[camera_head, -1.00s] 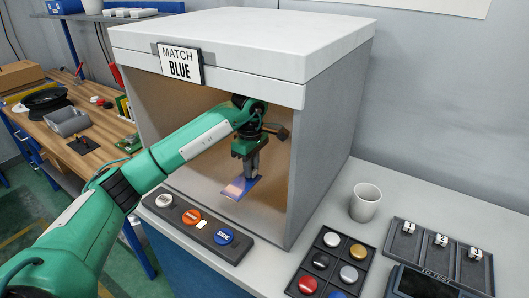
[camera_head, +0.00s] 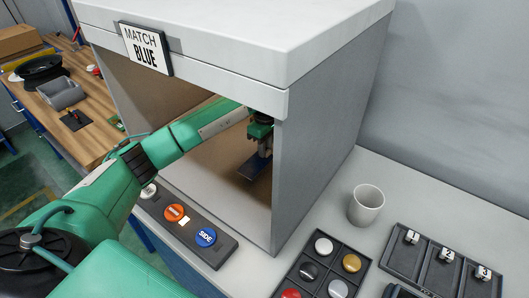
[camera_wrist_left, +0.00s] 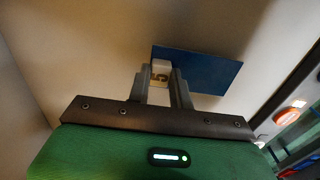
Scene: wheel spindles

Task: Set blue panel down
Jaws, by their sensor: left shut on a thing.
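The blue panel (camera_head: 252,168) is a flat dark blue plate inside the open-fronted booth, near its right wall. My left gripper (camera_head: 264,150) reaches into the booth and is shut on it. In the left wrist view the blue panel (camera_wrist_left: 215,72) extends to the right of the fingers. A pale tab with a dark mark (camera_wrist_left: 160,70) sits between the fingertips of my left gripper (camera_wrist_left: 162,76). I cannot tell whether the panel touches the booth floor. My right gripper is out of view.
The booth (camera_head: 320,170) has a sign (camera_head: 146,48) reading "MATCH BLUE". A button strip (camera_head: 183,220) lies in front of its opening. A white cup (camera_head: 366,205), a disc tray (camera_head: 322,262) and a numbered holder (camera_head: 443,258) stand to the right.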

